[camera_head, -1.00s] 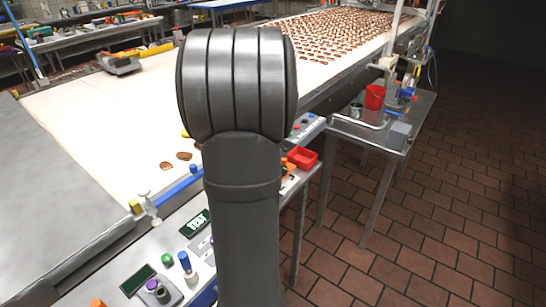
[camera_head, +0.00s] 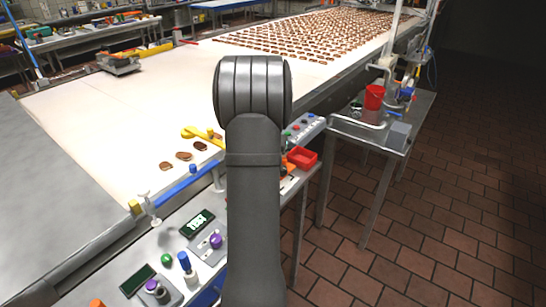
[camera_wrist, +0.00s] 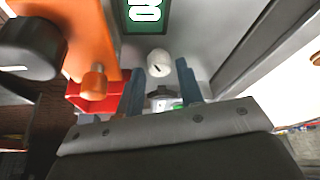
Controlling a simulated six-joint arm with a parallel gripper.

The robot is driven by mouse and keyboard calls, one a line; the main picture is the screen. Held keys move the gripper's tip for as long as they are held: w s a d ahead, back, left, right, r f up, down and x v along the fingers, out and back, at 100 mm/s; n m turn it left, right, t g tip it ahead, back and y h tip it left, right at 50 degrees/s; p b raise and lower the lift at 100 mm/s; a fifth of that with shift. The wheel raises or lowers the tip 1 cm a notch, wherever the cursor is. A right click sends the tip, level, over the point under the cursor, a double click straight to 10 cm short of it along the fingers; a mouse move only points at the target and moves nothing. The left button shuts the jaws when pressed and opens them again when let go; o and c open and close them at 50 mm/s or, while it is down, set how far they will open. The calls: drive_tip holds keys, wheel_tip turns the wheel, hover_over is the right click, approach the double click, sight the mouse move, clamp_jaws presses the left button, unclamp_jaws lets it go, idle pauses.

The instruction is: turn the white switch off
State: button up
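A round white switch (camera_wrist: 158,57) with a short dark mark on its face shows in the wrist view, on a light grey panel just below a green display (camera_wrist: 145,14). My gripper (camera_wrist: 160,68) is open, with its two blue-grey fingers apart and pointing toward the panel. The white switch appears between and just beyond the fingertips; I cannot tell whether they touch it. Nothing is held. In the head view my own arm hides the gripper and the white switch.
An orange part (camera_wrist: 93,45) and a red bin (camera_wrist: 90,98) lie left of the fingers in the wrist view. In the head view, the panel carries purple (camera_head: 215,241), green (camera_head: 167,258) and blue (camera_head: 184,262) controls beside the white conveyor (camera_head: 90,125).

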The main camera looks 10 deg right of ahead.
drive_tip(key=shift+w+d+f, duration=0.1)
drive_tip(key=shift+w+f, duration=0.05)
drive_tip(key=shift+f, duration=0.3)
drive_tip(key=c, duration=0.7)
drive_tip(key=n+y, duration=0.1)
drive_tip(key=n, duration=0.1)
drive_tip(key=n+y, duration=0.1)
drive_tip(key=n, duration=0.2)
drive_tip(key=shift+d+n, duration=0.2)
drive_tip(key=shift+n, duration=0.1)
drive_tip(key=n+y, duration=0.1)
drive_tip(key=n, duration=0.2)
drive_tip(key=n+y, duration=0.1)
drive_tip(key=n, duration=0.2)
drive_tip(key=shift+d+g, duration=0.15)
drive_tip(key=shift+g, duration=0.15)
drive_tip(key=shift+n+y, duration=0.3)
